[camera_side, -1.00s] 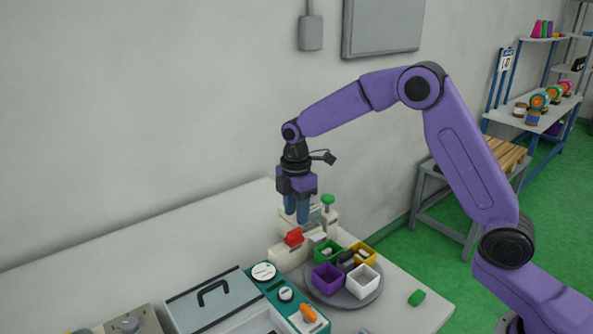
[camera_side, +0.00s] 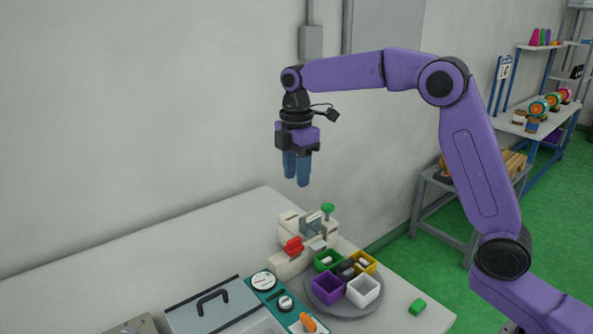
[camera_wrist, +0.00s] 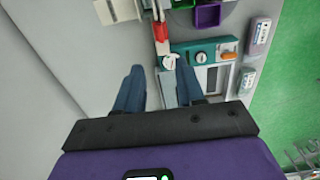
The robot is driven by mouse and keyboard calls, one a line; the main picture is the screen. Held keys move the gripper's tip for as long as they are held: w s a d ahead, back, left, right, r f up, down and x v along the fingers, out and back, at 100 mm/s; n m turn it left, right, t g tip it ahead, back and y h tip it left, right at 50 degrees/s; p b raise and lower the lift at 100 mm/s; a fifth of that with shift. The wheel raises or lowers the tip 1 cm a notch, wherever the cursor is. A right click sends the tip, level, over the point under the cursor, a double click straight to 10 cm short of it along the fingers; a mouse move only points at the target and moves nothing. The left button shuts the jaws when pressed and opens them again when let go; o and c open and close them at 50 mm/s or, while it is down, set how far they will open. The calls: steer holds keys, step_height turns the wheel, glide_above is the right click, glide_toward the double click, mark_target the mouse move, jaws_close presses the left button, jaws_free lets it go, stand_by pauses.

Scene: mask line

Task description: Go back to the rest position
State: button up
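My gripper (camera_side: 297,184) hangs fingers-down in the air above the back of the bench, well clear of everything below it. In the wrist view its two blue fingers (camera_wrist: 160,68) stand apart with nothing held between them. Below it in the side view is a cream machine (camera_side: 290,264) with a red part (camera_side: 293,245) and a green knob (camera_side: 327,208). No rest position is marked in either view.
A round grey tray (camera_side: 340,312) holds green, yellow, purple (camera_side: 327,287) and white (camera_side: 363,289) bins. The wall stands behind; the air around my gripper is clear.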

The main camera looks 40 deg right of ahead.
steer(key=s+f+m, duration=0.2)
steer(key=s, duration=1.2)
steer(key=s+f+m, duration=0.2)
steer(key=s, duration=1.2)
steer(key=s+d+f+m, duration=0.1)
steer(key=s+d+f, duration=0.2)
steer(key=s, duration=0.6)
steer(key=shift+d, duration=0.9)
